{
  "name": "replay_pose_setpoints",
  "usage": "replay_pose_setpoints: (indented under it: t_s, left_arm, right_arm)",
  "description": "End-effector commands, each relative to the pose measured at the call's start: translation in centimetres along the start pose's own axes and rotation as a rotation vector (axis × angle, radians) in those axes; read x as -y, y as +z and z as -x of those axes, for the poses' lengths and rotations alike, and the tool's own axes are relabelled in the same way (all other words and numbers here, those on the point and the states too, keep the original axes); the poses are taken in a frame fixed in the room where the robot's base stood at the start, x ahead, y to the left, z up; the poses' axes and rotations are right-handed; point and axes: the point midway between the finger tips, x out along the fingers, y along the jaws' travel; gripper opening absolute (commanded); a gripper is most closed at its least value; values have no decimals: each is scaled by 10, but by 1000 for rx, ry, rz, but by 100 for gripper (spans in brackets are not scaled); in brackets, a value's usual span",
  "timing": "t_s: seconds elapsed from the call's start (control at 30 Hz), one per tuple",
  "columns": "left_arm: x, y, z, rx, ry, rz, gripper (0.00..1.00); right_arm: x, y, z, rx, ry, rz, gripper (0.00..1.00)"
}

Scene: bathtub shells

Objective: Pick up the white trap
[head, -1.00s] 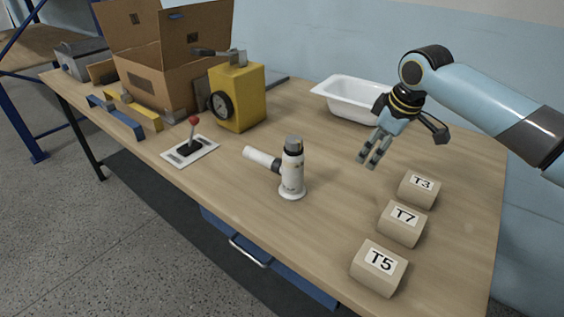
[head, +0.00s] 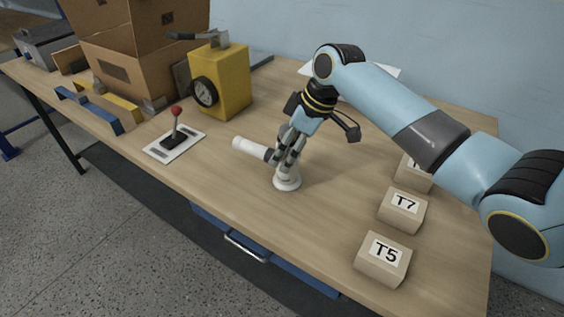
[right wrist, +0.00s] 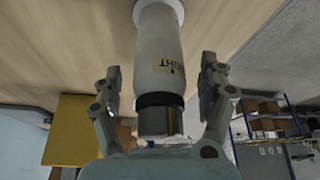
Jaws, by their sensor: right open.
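The white trap (head: 287,182) stands upright on the table, with its white side pipe (head: 249,148) pointing left. My right gripper (head: 284,155) is at the trap's body and hides much of it in the head view. In the right wrist view the trap's white body (right wrist: 158,45), with dark lettering, a black band and a grey end, lies between the two spread fingers of the right gripper (right wrist: 160,68). Gaps show on both sides, so the gripper is open around the trap. My left gripper is not in view.
Blocks marked T7 (head: 402,208) and T5 (head: 382,258) stand at the right; another is partly behind my arm. A red-knobbed lever on a plate (head: 174,143), a yellow box with a dial (head: 225,85) and a cardboard box (head: 130,70) stand left. The front table middle is clear.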

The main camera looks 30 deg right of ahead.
Motion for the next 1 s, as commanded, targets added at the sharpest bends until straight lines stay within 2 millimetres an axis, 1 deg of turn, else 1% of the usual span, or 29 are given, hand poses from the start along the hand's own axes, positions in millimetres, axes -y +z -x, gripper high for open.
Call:
replay_pose_setpoints:
  t_s: [0.03,0.1,0.33,0.37,0.6,0.83,0.87,1.0]
  left_arm:
    - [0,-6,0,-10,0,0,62]
    - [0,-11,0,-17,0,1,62]
    - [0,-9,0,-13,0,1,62]
    - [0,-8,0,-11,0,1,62]
    - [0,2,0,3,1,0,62]
    - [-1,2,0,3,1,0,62]
    - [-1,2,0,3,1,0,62]
    - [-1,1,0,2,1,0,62]
  right_arm:
    - [0,-2,-6,-3,-1,-2,76]
    - [0,-1,-11,-2,0,0,76]
    - [0,-1,-13,-2,1,1,76]
    - [0,-1,-13,-2,1,1,73]
    - [0,-1,-13,-1,1,1,42]
    - [0,0,-13,-1,1,0,12]
    - [0,-1,-12,-2,2,1,10]
    - [0,-1,-12,-2,2,1,10]
